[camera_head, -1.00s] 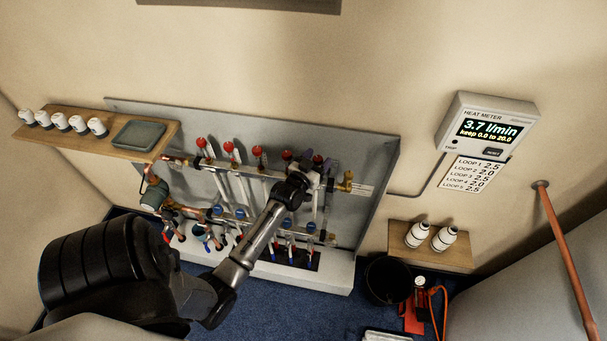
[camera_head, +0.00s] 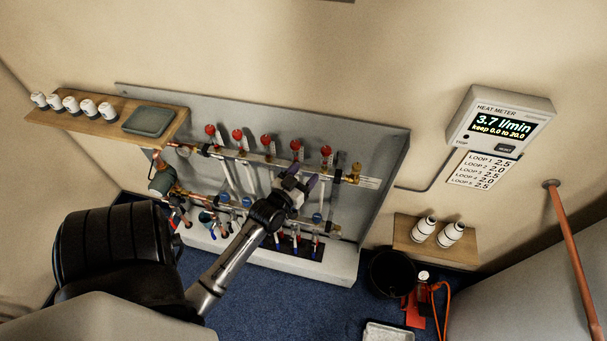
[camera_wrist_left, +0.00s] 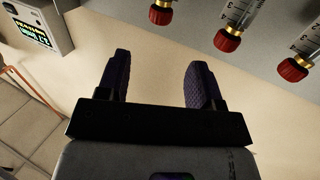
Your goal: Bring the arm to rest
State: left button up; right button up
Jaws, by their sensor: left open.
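My left arm comes in from the left in the head view. The arm hides part of the lower bar. My right gripper is not in view.
A heat meter (camera_head: 500,120) on the wall reads 3.7 l/min. A wooden shelf (camera_head: 165,132) at left holds white heads and a grey tray (camera_head: 148,121). A small shelf (camera_head: 405,240) holds two white bottles. A black bucket (camera_head: 392,272) and a copper pipe (camera_head: 572,260) are at right.

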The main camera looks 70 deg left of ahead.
pick_arm(q)
jog(key=shift+f, duration=0.1)
dwell(0.5)
jog(key=s+d+f+g+h, duration=0.2)
jog(key=d+f+g+h, duration=0.3)
jog(key=f+g, duration=0.15)
jog(key=s+d+r+m+g+h, duration=0.2)
jog(key=s+d+m, duration=0.1)
jog(key=d, duration=0.6)
jog(key=s+d+r+m+g+h, duration=0.1)
jog(key=s+d+m+g+h, duration=0.2)
jog(key=d, duration=0.6)
jog(key=s+d+f+m, duration=0.1)
jog(key=s+d+m, duration=0.15)
jog(key=s, duration=0.45)
notch_tip(320, 180, up, 20)
jog(key=p, duration=2.1)
jog(key=shift+w+d+r+y, duration=0.25)
jog(key=shift+w+y, duration=0.05)
jog(key=shift+y, duration=0.1)
jog(key=shift+n+g, duration=0.25)
